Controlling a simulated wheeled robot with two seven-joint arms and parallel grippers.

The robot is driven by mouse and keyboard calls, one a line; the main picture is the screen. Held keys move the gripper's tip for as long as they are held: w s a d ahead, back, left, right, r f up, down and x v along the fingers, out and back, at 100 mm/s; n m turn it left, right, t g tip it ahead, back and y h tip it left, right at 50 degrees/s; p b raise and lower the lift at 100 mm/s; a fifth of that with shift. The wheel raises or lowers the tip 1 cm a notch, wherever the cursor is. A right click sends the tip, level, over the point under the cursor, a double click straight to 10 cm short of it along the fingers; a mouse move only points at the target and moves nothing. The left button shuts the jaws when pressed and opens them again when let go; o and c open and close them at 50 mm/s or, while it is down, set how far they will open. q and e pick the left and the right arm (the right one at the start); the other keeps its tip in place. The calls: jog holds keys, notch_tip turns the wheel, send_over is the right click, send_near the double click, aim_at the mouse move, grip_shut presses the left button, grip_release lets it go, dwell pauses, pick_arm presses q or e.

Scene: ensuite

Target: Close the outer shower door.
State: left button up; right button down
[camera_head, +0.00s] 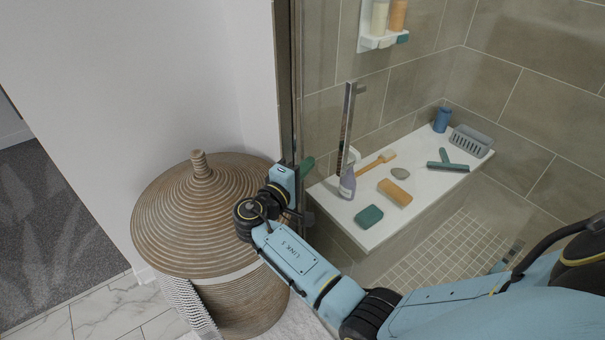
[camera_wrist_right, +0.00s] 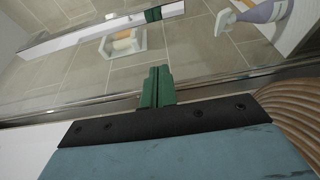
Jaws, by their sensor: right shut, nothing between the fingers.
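The shower door's glass is hard to make out. A tall vertical metal bar handle (camera_head: 347,125) stands in front of the tiled wall, right of an upright metal edge (camera_head: 297,80). My right gripper (camera_head: 306,166) is beside that metal edge, left of the handle and apart from it. In the right wrist view its green fingers (camera_wrist_right: 156,88) are together, with nothing between them. They are close to a long metal rail or glass edge (camera_wrist_right: 215,82); whether they touch it I cannot tell. My left gripper is not in view.
A lidded wicker basket (camera_head: 195,215) stands left of the shower, very close to my right wrist. A white bench (camera_head: 340,210) inside holds a spray bottle (camera_head: 348,184), brush (camera_head: 378,161), sponge (camera_head: 394,193) and squeegee (camera_head: 447,163).

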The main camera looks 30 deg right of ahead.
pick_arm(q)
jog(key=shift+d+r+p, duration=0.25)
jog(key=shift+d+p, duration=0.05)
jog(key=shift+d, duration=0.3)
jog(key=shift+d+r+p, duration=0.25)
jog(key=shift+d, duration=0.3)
pick_arm(e)
jog(key=d, duration=0.1)
jog(key=s+d, duration=0.1)
jog(key=d, duration=0.3)
jog(key=shift+s+d, duration=0.2)
jog(key=shift+s, duration=0.2)
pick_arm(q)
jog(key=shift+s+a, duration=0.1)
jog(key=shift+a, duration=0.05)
